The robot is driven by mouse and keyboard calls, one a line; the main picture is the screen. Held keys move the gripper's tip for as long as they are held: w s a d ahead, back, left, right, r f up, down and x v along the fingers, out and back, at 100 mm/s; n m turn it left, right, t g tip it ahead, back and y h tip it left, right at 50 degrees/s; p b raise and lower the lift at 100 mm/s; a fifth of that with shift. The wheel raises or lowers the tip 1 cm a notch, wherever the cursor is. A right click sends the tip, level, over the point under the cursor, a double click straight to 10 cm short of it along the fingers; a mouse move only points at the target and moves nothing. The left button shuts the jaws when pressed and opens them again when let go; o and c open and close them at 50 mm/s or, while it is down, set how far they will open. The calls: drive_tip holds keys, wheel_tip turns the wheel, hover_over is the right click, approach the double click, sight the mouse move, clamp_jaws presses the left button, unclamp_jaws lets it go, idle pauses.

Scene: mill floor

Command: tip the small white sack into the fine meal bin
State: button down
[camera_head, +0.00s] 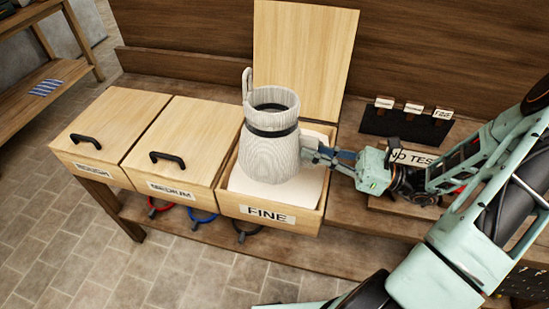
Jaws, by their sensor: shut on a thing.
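The small white sack (268,153) is upright with its round mouth open at the top. A dark band runs around its neck and a loop stands at its upper left. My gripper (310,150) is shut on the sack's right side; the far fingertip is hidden. The sack is in front of and over the fine meal bin (228,205), whose front label reads FINE. The bin's lid (303,55) stands raised at the back. Pale meal (308,190) shows inside. I cannot tell whether the sack's base touches the meal.
The medium bin (172,155) and the rough bin (105,130) stand to the left with lids shut. Coloured rings hang below the bins. A dark rack (405,125) with small tags and a NO TEST sign (410,158) are at the right. Tiled floor is clear at lower left.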

sight(316, 139)
drive_tip(key=shift+r+n, duration=0.2)
drive_tip(key=shift+n, duration=0.5)
wheel_tip(316, 139, up, 4)
drive_tip(key=p, duration=0.4)
drive_tip(key=shift+r, duration=0.1)
drive_tip(key=shift+w, duration=0.1)
